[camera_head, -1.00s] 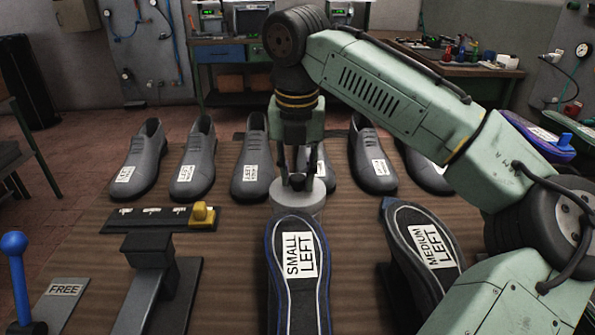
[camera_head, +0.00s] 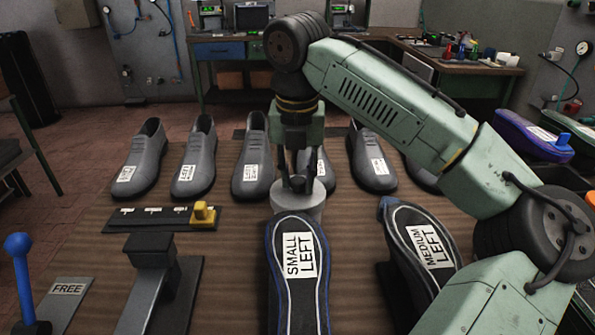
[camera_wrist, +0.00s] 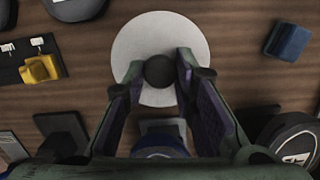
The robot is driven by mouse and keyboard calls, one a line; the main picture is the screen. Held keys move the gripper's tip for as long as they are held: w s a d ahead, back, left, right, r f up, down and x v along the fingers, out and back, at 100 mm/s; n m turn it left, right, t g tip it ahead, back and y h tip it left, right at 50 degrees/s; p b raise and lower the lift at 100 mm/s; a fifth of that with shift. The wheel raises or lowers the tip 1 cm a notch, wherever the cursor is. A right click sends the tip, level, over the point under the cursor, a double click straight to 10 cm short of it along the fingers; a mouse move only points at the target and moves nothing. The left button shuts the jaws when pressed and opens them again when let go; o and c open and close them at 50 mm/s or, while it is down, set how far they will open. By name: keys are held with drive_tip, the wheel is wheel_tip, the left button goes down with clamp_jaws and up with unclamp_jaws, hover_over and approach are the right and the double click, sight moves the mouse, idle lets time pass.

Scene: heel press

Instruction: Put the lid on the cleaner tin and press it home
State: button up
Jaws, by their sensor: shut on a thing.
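The lid (camera_wrist: 142,37) is a pale grey disc with a dark round knob (camera_wrist: 159,71) at its middle. In the wrist view my gripper (camera_wrist: 160,76) is shut on the knob, one finger on each side. In the head view the gripper (camera_head: 298,184) points straight down over the lid (camera_head: 316,190). The pale grey cleaner tin (camera_head: 312,209) is directly under the lid, partly hidden by the shoe sole in front. The lid looks level and in line with the tin. I cannot tell whether it is fully seated or a small gap is left.
A sole marked SMALL LEFT (camera_head: 300,262) stands close in front of the tin, and one marked MEDIUM LEFT (camera_head: 428,245) is to its right. Several grey shoes (camera_head: 197,160) line the back. A gauge bar with a yellow slider (camera_head: 203,214) lies left.

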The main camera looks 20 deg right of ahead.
drive_tip(key=shift+f, duration=0.35)
drive_tip(key=shift+f, duration=0.3)
drive_tip(key=shift+s+f+p, duration=0.15)
drive_tip(key=shift+f+p, duration=0.05)
drive_tip(key=shift+p, duration=0.15)
idle(0.4)
drive_tip(key=shift+a+f, duration=0.15)
idle(0.6)
